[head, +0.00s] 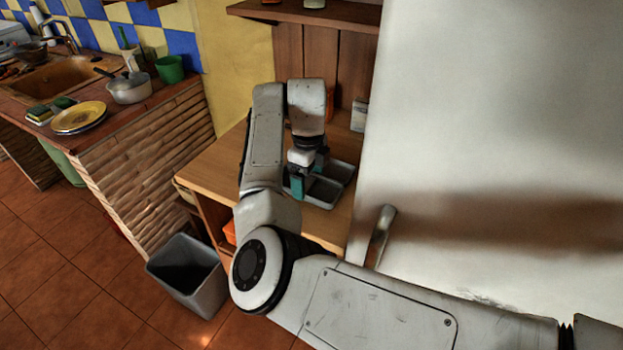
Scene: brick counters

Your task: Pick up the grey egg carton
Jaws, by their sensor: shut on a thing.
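The grey egg carton (326,194) is an open, shallow grey shape at the right part of the wooden cabinet top. My gripper (308,175) reaches down over its left side, with teal fingers. The gripper is shut on the carton. My wrist and fingers hide part of the carton, and I cannot tell whether it rests on the wood or is just above it.
A large white fridge-like door (490,120) with a handle (380,236) stands close on the right. A grey bin (190,283) is on the floor. The wooden top (218,170) is clear to the left. A brick counter (150,150) holds a pot (129,90) and plates.

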